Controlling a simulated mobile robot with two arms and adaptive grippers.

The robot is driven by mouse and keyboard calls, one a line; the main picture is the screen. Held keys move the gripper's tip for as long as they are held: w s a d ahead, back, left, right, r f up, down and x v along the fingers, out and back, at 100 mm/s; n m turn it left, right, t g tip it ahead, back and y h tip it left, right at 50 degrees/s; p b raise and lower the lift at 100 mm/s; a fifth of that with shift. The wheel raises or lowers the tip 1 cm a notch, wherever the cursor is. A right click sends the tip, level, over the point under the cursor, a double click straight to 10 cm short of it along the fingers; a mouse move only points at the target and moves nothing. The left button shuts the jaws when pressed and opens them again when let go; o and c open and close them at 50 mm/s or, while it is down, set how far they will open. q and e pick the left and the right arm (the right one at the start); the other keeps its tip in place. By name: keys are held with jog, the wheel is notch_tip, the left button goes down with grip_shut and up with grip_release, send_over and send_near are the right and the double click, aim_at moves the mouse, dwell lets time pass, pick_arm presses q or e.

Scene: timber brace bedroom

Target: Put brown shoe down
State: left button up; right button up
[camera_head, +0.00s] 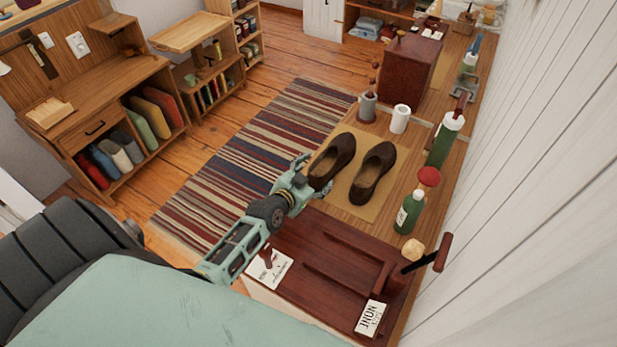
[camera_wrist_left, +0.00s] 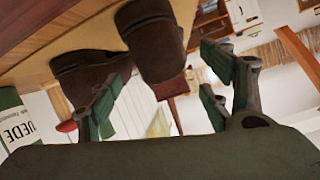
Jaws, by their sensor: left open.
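Two brown shoes rest side by side on a tan mat (camera_head: 335,200) on the wooden bench. The left brown shoe (camera_head: 334,158) is nearest my left gripper (camera_head: 308,178); the right brown shoe (camera_head: 373,172) lies beside it. My left gripper is open at the near end of the left shoe; I cannot tell whether it touches it. In the left wrist view, one brown shoe (camera_wrist_left: 155,45) shows between the spread fingers and the other (camera_wrist_left: 85,80) lies partly behind a finger. My right gripper is not in view.
Green bottles (camera_head: 409,212) line the wall side. A dark red-brown wooden board (camera_head: 330,255) with cards lies in front of the mat. A grey cylinder (camera_head: 367,105), a white roll (camera_head: 400,119) and a brown box (camera_head: 411,68) stand behind. A striped rug (camera_head: 262,150) covers the floor left.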

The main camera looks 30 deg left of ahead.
pick_arm(q)
jog(key=shift+v, duration=1.75)
